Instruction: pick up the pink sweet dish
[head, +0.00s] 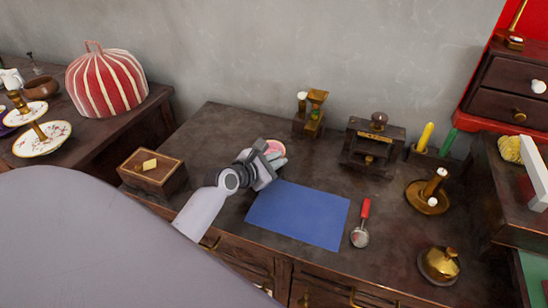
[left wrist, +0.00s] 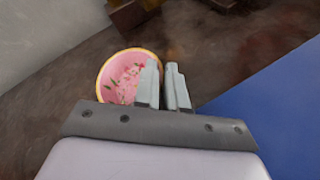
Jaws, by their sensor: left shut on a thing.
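The pink sweet dish (left wrist: 120,76) has a yellow rim and a flower pattern inside. In the head view its pink edge (head: 274,146) shows just past my left gripper (head: 272,160). In the left wrist view my left gripper (left wrist: 166,84) has its two fingers close together at the dish's right side, shut on its rim. The gripper hides part of the dish in the head view. I cannot tell whether the dish is on the table or slightly raised. My right gripper is not in view.
A blue mat (head: 298,214) lies right of the gripper, with a red-handled scoop (head: 361,236) beside it. A wooden box (head: 152,172) stands to the left. A brass item (head: 315,112) and a dark wooden grinder (head: 372,146) stand behind. A brass candlestick (head: 428,195) is at right.

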